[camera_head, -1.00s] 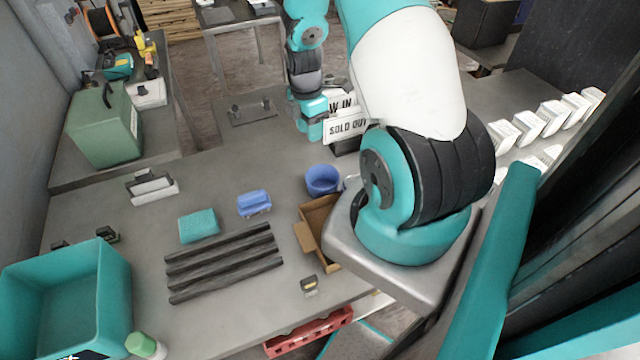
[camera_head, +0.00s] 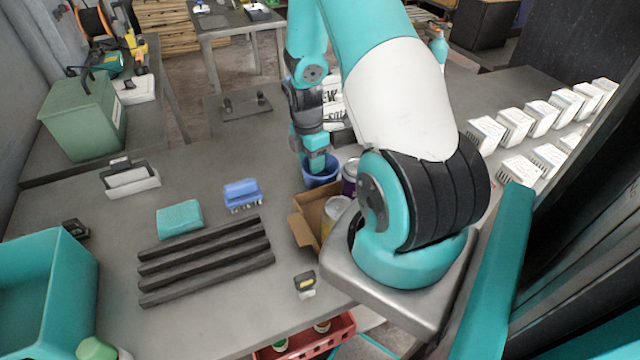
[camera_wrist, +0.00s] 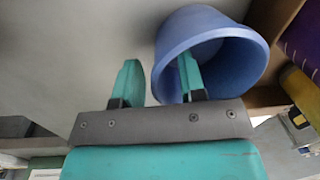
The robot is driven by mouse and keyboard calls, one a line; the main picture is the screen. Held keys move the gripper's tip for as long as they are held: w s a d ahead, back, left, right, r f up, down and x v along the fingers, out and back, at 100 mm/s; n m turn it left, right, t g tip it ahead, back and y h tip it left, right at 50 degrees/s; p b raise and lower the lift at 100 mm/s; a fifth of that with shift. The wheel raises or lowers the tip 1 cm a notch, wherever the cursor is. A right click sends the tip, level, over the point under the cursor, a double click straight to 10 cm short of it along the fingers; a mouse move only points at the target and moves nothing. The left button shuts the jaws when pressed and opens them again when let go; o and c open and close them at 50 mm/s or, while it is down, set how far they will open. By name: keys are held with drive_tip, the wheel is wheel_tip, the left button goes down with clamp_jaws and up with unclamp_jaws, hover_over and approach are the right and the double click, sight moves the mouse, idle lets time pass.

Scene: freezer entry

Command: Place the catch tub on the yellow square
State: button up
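The catch tub appears to be the small round blue tub (camera_head: 322,181), standing on the grey table beside an open cardboard box. In the wrist view the blue tub (camera_wrist: 238,62) shows its open mouth. My gripper (camera_head: 316,163) is at the tub, pointing down. In the wrist view my gripper (camera_wrist: 159,64) is open, with one finger inside the tub's mouth and the other outside its wall; the wall lies between them. Neither finger clearly presses on it. I see no yellow square in these frames.
The cardboard box (camera_head: 304,234) holds a yellow can (camera_head: 334,217); a purple can (camera_head: 350,176) stands near. A blue brush (camera_head: 241,194), teal sponge (camera_head: 180,219), dark ribbed rack (camera_head: 206,262) and large teal bin (camera_head: 76,306) occupy the left. White cartons (camera_head: 541,117) line the right.

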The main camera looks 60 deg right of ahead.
drive_tip(key=shift+f, duration=0.25)
clamp_jaws()
drive_tip(key=shift+r, duration=0.1)
